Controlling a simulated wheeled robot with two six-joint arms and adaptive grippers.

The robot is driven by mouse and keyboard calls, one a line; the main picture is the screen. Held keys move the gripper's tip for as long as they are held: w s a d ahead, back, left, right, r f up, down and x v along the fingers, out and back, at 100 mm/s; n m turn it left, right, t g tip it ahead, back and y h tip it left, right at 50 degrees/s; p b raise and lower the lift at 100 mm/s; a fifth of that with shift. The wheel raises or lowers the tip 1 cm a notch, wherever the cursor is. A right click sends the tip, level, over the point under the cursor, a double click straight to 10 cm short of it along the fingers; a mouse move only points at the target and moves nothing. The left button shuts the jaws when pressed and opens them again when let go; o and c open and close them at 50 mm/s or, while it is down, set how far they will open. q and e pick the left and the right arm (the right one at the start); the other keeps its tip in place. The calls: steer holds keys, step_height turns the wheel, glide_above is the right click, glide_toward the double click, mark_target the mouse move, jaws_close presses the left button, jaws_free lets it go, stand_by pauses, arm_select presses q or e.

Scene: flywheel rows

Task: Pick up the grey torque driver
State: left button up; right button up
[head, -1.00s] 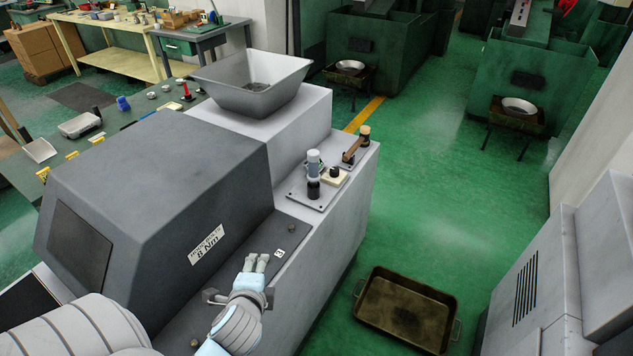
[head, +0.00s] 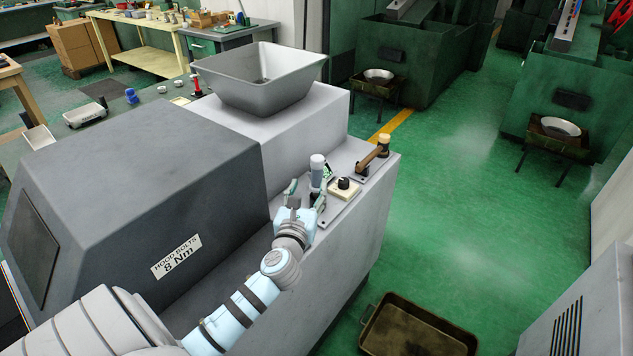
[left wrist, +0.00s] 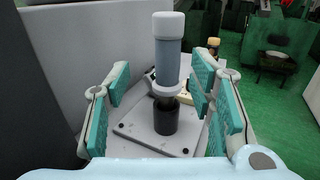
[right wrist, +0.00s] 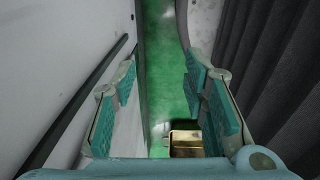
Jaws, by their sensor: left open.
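The grey torque driver (head: 317,172), with a blue-grey grip and a white cap, stands upright in a black holder on a light plate (head: 339,209) on the machine's ledge. My left gripper (head: 305,195) is open beside it at the ledge. In the left wrist view the driver (left wrist: 168,60) rises between the two spread fingers (left wrist: 162,80), with clear gaps on both sides; I cannot tell how far it is inside them. My right gripper (right wrist: 162,85) is open and empty above the green floor, seen only in the right wrist view.
The grey hood (head: 130,190) bears a "HOOD BOLTS 8 Nm" label (head: 176,257). A hopper (head: 262,80) stands behind. A black knob on a cream block (head: 344,187) and a brown-handled item (head: 371,157) are right of the driver. A brown tray (head: 418,327) lies on the floor.

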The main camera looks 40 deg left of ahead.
mark_target(316, 180)
arm_select(q)
steer(key=x, duration=0.2)
steer(key=b+x, duration=0.1)
steer(key=x, duration=0.1)
steer(key=d+f+x, duration=0.1)
steer(key=x, duration=0.1)
steer(key=shift+w+a, duration=0.1)
steer(key=shift+w, duration=0.3)
steer(key=shift+w+a+r, duration=0.1)
steer(key=shift+w+a, duration=0.05)
steer(key=shift+w, duration=0.15)
arm_select(e)
steer(key=shift+w+d+f, duration=0.1)
steer(key=shift+w+f, duration=0.6)
steer(key=shift+w, duration=0.15)
arm_select(q)
steer(key=shift+c, duration=1)
jaws_close()
arm_select(e)
steer(key=shift+s, duration=0.1)
